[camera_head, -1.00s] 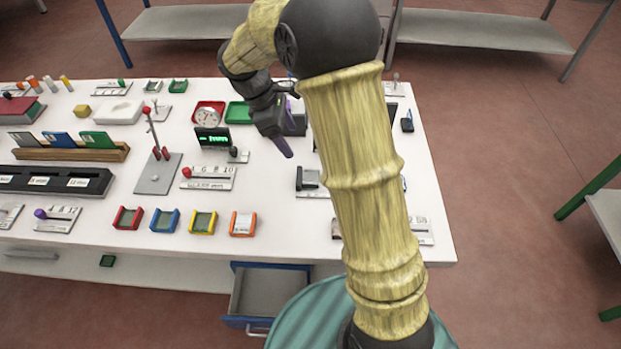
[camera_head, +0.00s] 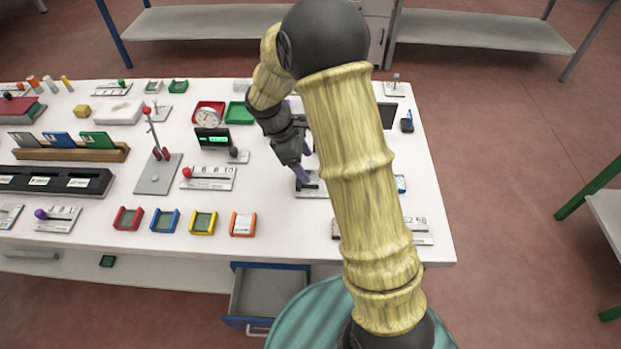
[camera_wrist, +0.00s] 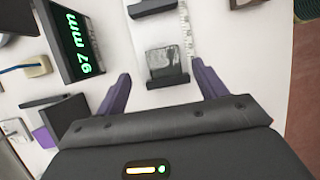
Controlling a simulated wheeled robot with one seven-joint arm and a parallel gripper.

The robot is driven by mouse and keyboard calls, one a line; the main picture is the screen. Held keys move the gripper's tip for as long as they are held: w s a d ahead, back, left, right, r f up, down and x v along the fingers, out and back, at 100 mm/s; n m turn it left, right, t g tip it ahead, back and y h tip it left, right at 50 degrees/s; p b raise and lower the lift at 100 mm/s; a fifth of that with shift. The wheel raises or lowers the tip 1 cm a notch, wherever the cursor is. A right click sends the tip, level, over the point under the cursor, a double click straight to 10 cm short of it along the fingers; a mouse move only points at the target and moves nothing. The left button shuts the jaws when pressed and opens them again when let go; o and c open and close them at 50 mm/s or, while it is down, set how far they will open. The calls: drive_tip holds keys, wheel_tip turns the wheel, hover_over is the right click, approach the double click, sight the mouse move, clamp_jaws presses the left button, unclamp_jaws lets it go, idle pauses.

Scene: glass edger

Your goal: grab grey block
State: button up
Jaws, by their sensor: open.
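The grey block (camera_wrist: 163,60), mottled grey with a dark base, sits on a white plate in the wrist view. It lies between and slightly ahead of the two purple fingers of my gripper (camera_wrist: 160,76), which are spread apart with a visible gap on each side. In the head view my gripper (camera_head: 305,170) points down over the small plate (camera_head: 313,192) near the table's right part. There my fingers and arm hide most of the block.
A black display (camera_wrist: 70,40) with green digits stands left of my gripper in the wrist view, with a purple item (camera_wrist: 44,137) below it. A lever stand (camera_head: 157,174) and coloured trays (camera_head: 203,222) are to the left in the head view. White table surface surrounds the plate.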

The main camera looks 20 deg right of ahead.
sight(312, 177)
drive_tip(key=x, duration=0.4)
drive_tip(key=shift+s+f, duration=0.2)
drive_tip(key=shift+f, duration=0.15)
drive_tip(key=shift+c, duration=0.4)
drive_tip(key=c, duration=1)
